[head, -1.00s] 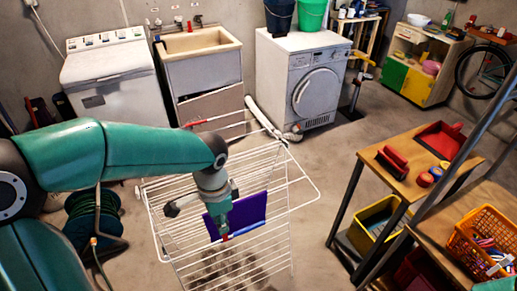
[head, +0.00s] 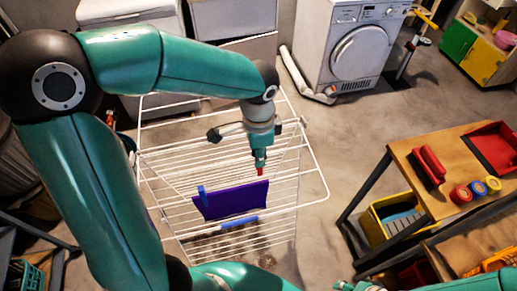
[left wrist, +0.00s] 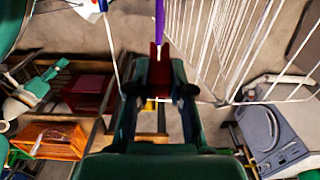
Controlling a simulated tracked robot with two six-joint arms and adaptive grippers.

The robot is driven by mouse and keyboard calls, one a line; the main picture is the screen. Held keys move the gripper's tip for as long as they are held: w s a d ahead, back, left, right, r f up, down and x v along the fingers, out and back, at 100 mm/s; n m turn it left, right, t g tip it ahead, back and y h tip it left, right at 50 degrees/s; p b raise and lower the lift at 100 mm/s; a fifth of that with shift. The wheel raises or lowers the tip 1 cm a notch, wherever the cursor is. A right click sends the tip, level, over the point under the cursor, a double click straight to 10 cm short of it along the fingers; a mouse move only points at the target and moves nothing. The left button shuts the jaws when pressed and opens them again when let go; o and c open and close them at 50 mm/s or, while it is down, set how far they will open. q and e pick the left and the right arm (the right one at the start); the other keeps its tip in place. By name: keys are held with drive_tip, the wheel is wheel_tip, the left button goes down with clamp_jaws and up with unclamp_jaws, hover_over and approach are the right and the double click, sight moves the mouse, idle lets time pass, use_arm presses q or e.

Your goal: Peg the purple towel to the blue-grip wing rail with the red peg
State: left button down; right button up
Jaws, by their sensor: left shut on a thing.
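The purple towel (head: 232,201) hangs on the white drying rack, with a small blue piece (head: 202,195) at its upper left edge. A blue grip (head: 239,222) is on a rail just below and in front of the towel. My left gripper (head: 260,163) is shut on the red peg (head: 260,171), at the towel's upper right corner. In the left wrist view the red peg (left wrist: 159,62) points at the towel (left wrist: 159,20), seen edge-on. I cannot tell whether the peg straddles the cloth.
The white rack (head: 315,187) has thin rails around the towel. A wooden bench (head: 412,155) with red items and a yellow crate (head: 385,210) stands right. A white dryer (head: 350,50) stands behind. Floor between rack and bench is clear.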

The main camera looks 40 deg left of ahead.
use_arm(q)
drive_tip(key=shift+s+a, duration=0.15)
drive_tip(key=shift+a, duration=0.1)
drive_tip(key=shift+f, duration=0.2)
drive_tip(key=shift+f+b, duration=0.5)
drive_tip(key=shift+b, duration=0.15)
drive_tip(key=shift+f+b, duration=4.2)
drive_tip(key=shift+f, duration=0.7)
drive_tip(key=c, duration=0.9)
unclamp_jaws()
drive_tip(key=shift+r, duration=0.15)
drive_tip(key=shift+c, duration=0.2)
